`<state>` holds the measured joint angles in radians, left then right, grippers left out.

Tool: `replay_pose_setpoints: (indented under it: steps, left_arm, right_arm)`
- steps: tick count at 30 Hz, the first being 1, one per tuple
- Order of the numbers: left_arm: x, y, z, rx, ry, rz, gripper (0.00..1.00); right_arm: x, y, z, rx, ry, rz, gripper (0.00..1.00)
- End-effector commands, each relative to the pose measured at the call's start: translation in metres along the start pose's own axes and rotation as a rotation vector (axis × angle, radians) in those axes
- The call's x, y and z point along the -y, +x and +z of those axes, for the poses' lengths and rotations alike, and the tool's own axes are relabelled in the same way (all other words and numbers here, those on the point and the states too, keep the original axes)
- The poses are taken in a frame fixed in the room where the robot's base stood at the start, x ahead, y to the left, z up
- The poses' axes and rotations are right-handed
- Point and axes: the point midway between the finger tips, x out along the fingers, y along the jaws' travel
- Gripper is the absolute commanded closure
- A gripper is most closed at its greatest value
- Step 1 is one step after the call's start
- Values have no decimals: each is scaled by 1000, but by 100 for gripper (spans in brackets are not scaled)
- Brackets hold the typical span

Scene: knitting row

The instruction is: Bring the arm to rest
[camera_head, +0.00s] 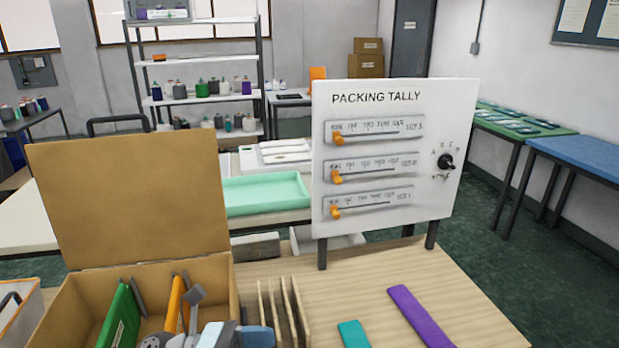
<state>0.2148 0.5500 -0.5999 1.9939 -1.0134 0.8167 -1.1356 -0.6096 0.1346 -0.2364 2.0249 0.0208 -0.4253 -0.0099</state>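A white board (456,100) headed PACKING TALLY stands upright on dark legs at the back of the wooden table (300,265). It carries three horizontal slider scales. The top orange knob (339,139), the middle orange knob (337,178) and the bottom orange knob (335,212) all sit near the left ends of their slots. A black rotary knob (446,161) is on the board's right side, with letters around it. Nothing touches the board.
A teal strip (353,335) and a purple strip (418,315) lie on the table, with bare wood around.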

Motion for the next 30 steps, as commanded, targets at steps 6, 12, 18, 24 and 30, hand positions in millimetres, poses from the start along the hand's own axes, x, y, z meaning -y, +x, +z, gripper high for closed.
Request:
replay_pose_setpoints:
  steps: [6, 12, 18, 24, 30]
  left_arm:
    - [-31, -35, -46, 648, -919, 302, 50]
    - [-39, -100, -154, 1246, -1729, 496, 50]
    - [-5, -137, -254, 1709, -2242, 597, 50]
    - [41, -149, -299, -1827, 2264, -578, 50]
    - [51, -145, -253, -1844, 2287, -598, 50]
  right_arm:
    - [1, 10, 14, 3, 13, -3, 50]
    - [2, 18, 22, 4, 24, -5, 50]
    - [2, 22, 24, 4, 30, -7, 50]
    - [3, 15, 10, 6, 35, -7, 50]
    - [4, -15, -37, -21, 22, -2, 50]
